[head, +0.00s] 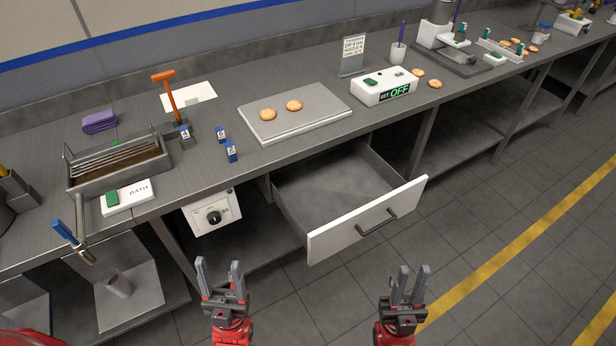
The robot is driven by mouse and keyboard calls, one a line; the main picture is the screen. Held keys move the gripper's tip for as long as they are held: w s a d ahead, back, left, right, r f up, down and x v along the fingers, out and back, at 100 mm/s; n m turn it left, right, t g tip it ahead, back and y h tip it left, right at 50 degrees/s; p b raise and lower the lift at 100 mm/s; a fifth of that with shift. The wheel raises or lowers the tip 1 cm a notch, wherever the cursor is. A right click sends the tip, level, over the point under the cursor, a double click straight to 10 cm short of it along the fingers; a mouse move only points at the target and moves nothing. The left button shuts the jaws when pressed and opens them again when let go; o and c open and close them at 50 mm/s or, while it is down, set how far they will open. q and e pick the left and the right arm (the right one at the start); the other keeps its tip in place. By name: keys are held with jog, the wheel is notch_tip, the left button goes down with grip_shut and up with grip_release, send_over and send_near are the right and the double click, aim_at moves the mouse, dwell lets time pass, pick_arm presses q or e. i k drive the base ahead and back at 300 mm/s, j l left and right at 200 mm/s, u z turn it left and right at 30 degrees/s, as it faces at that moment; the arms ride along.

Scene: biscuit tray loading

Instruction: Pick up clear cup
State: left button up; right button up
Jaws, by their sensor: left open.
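A see-through grey cup (118,284), which looks like the clear cup, is at the lower left on a pale metal platform (145,308), below the counter's front edge. My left gripper (221,268) is open and empty. It is to the right of the cup, clearly apart from it, with its fingers pointing up in the picture. My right gripper (410,274) is further right, in front of the open drawer. Its two fingers show a narrow gap with nothing between them.
A blue-handled lever (65,231) and metal spout hang above the cup. An open, empty drawer (365,228) juts out from the counter. A white dial box (212,212) hangs under the counter edge. A tray (318,122) with two biscuits lies on top.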

aim_at(116, 282)
jog(key=u, duration=2.75)
